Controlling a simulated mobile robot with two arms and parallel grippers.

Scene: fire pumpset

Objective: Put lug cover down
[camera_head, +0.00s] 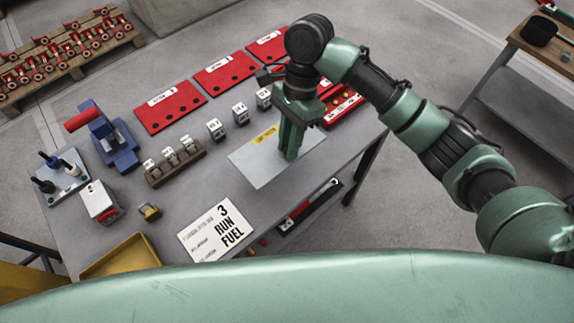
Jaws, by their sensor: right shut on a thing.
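A flat light-grey plate with a yellow label, which looks like the lug cover (255,172), is at the right part of the grey table (215,180). My right gripper (291,153) reaches down onto the plate from above and is shut on it. The gripper's green body hides the grip point and part of the plate. I cannot tell whether the plate touches the table or hangs just above it. My left gripper is not in view.
Three red panels (170,107) line the table's far edge, with small white-labelled blocks (215,129) before them. A red tray (342,107) is behind my gripper. A "3 RUN FUEL" card (217,231), a tool rail (309,206) and a yellow tray (122,260) lie nearer. A blue device (110,140) stands left.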

